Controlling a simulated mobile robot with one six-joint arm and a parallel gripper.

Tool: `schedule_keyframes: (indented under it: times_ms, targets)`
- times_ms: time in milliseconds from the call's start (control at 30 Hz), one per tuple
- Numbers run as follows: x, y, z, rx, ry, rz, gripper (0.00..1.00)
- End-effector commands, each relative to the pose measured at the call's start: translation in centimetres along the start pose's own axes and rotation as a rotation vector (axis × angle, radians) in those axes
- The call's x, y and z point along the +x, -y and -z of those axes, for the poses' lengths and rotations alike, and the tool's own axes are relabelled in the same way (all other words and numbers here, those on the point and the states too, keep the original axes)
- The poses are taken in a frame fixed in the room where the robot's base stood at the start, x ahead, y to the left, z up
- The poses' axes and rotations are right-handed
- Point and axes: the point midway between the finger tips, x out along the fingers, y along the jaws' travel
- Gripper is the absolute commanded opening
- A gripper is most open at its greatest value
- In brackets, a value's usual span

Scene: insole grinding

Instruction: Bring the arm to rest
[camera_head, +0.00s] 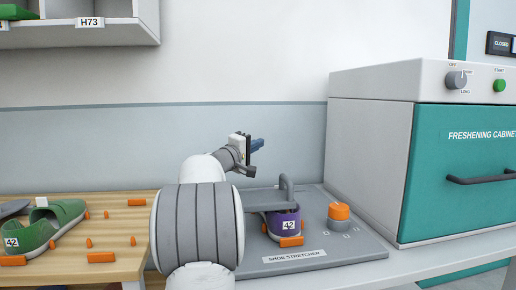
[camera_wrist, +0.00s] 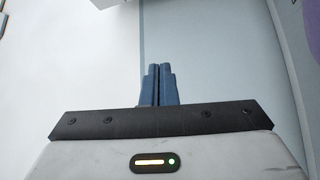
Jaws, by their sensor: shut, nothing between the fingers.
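My arm rises in the lower middle of the head view, and my gripper (camera_head: 258,144) is at its far end, above and behind the shoe stretcher. In the wrist view the two blue fingers of my gripper (camera_wrist: 160,70) are together, with nothing between them. The fingers are in front of the pale wall and touch nothing that I can see.
A shoe stretcher (camera_head: 345,254) holds a purple shoe (camera_head: 284,222) marked 42, beside an orange knob (camera_head: 339,211). A teal freshening cabinet (camera_head: 460,180) stands right. A wooden table (camera_head: 125,203) at left bears a green sandal (camera_head: 66,213) and orange pegs. A shelf (camera_head: 110,33) hangs upper left.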

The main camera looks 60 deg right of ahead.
Motion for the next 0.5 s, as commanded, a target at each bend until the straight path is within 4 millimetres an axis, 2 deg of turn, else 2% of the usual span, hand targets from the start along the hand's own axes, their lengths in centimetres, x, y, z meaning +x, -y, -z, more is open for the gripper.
schedule_keyframes:
  times_ms: [33, 200, 400, 500]
  targets:
    - [0.2, -1.5, 0.3, 0.004, 0.000, -0.002, 0.00]
    - [0.8, -4.8, 0.9, 0.004, 0.000, -0.002, 0.00]
    - [1.3, -7.6, 1.4, 0.003, 0.000, -0.002, 0.00]
    - [1.4, -8.2, 1.5, 0.001, 0.000, -0.001, 0.00]
